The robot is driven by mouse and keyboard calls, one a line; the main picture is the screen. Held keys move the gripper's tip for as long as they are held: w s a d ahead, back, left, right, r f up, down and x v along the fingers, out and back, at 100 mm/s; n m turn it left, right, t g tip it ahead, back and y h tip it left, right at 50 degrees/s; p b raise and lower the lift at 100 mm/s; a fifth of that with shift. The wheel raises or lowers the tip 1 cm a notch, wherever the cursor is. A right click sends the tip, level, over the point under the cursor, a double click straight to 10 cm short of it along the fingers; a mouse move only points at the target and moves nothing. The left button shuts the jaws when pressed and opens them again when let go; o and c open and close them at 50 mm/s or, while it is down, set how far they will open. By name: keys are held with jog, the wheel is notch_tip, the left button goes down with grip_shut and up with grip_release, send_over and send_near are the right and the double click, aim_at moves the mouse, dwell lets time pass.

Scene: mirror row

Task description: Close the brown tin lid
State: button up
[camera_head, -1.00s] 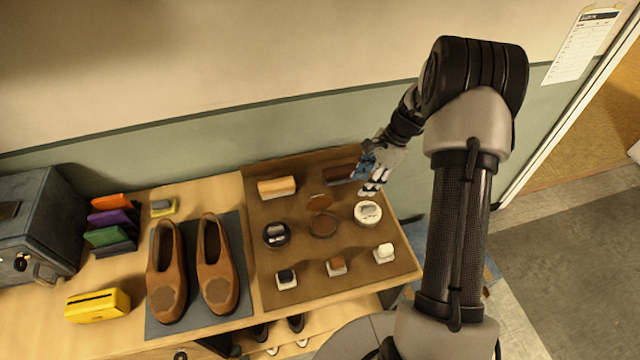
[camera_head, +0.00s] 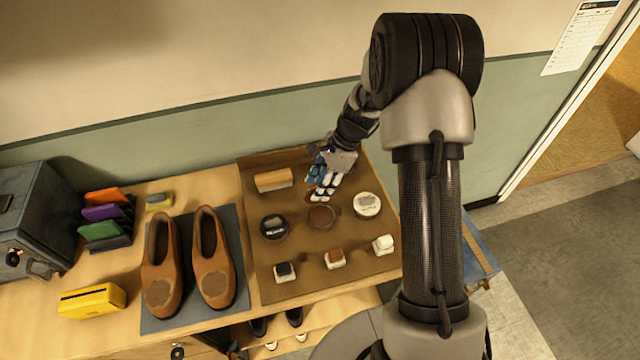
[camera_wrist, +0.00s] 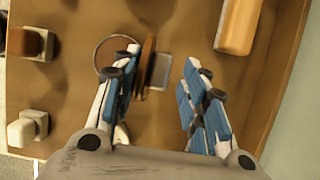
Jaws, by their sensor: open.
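The brown tin (camera_head: 322,217) stands open on the brown tray, with dark brown polish inside. In the wrist view, the tin's thin round rim (camera_wrist: 98,50) is partly covered by my left-hand finger. Its brown lid (camera_wrist: 149,58) stands raised, nearly edge-on, at the tin's back side. My gripper (camera_head: 321,192) is open above the back of the tin and hides most of the lid in the head view. In the wrist view, the lid shows between the fingers of my gripper (camera_wrist: 163,60), close to the left-hand finger; contact cannot be told.
The brown tray (camera_head: 300,287) also holds a black tin (camera_head: 274,227), a white-topped tin (camera_head: 367,205), a wooden brush (camera_head: 273,180) and small daubers (camera_head: 335,259). Brown shoes (camera_head: 213,262) stand on a mat to the left. The wall (camera_head: 200,140) rises behind.

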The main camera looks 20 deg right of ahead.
jog(key=shift+c, duration=0.4)
grip_shut()
dwell(0.4)
